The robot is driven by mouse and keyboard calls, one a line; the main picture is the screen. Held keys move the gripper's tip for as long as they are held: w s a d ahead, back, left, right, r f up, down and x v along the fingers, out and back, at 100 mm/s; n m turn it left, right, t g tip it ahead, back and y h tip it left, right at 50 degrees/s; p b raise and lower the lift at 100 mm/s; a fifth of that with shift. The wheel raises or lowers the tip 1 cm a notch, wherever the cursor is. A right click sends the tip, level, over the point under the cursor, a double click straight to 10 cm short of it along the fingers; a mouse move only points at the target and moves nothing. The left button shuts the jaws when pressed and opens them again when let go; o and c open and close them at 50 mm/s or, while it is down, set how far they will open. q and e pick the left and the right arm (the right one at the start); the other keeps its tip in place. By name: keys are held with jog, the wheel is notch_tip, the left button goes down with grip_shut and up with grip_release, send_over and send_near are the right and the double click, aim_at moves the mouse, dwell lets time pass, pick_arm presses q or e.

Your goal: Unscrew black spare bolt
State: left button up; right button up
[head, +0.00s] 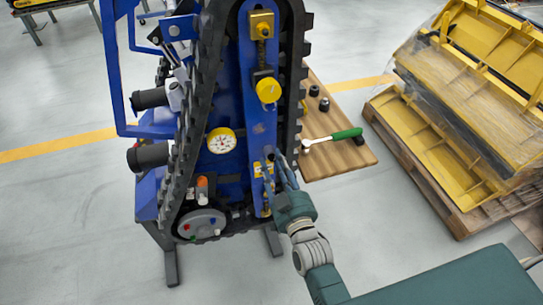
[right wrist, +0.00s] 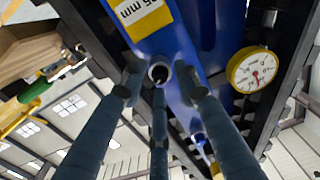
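A bolt head (right wrist: 158,73) with a dark socket and a lighter rim shows in the right wrist view, on the blue plate of the tracked carrier. Its colour is hard to tell. My right gripper (right wrist: 159,88) has its three fingers spread around this bolt head, with small gaps seeming to remain between the fingertips and it. In the head view my right gripper (head: 276,160) is at the lower right of the blue tracked carrier (head: 226,98), and its fingers hide the bolt. My left gripper is not in view.
A wooden board (head: 348,158) beside the carrier holds a green-handled tool (head: 338,135) and small black parts (head: 324,104). A yellow knob (head: 268,90) and a round gauge (head: 222,140) sit on the carrier. A pallet (head: 432,185) with yellow parts stands right. The floor at lower left is clear.

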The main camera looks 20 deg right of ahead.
grip_shut()
jog(key=shift+r+n+p, duration=0.15)
jog(key=shift+n+p, duration=0.3)
jog(key=shift+n, duration=0.05)
jog(key=shift+r+n+p, duration=0.1)
jog(key=shift+n+p, duration=0.45)
jog(key=shift+n, duration=0.55)
jog(key=n, duration=0.2)
jog(key=shift+n+p, duration=0.3)
jog(key=shift+n, duration=0.1)
jog(key=n, duration=0.3)
jog(key=shift+w+f+n, duration=0.1)
jog(key=shift+f+n, duration=0.2)
